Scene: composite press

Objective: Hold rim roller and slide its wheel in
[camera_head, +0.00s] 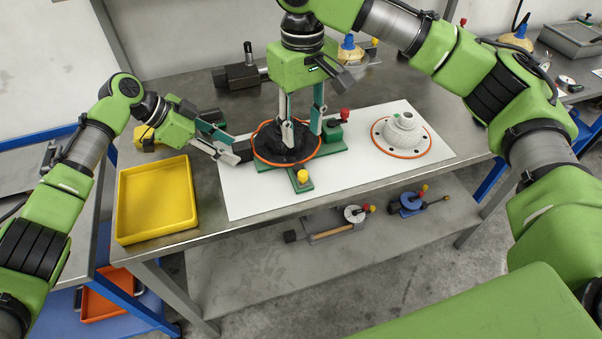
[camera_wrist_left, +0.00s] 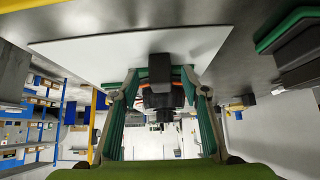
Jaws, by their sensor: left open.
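The rim roller (camera_head: 328,148) has a green base on the white sheet, with a red knob and a yellow knob. A black round part (camera_head: 270,146) with an orange rim sits on it. I cannot tell its wheel apart from the other parts. My left gripper (camera_head: 235,150) is open at the dark block (camera_head: 243,151) on the roller's left side. In the left wrist view, my left gripper (camera_wrist_left: 161,82) has its fingers on either side of a dark part. My right gripper (camera_head: 302,132) points down over the black part, fingers apart; whether it grips anything is unclear.
A pale flanged part (camera_head: 402,130) with an orange rim stands at the right on the white sheet (camera_head: 240,200). A yellow tray (camera_head: 157,200) is at the table's left. A dark tool (camera_head: 240,74) lies at the back. Other tools lie on the lower shelf.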

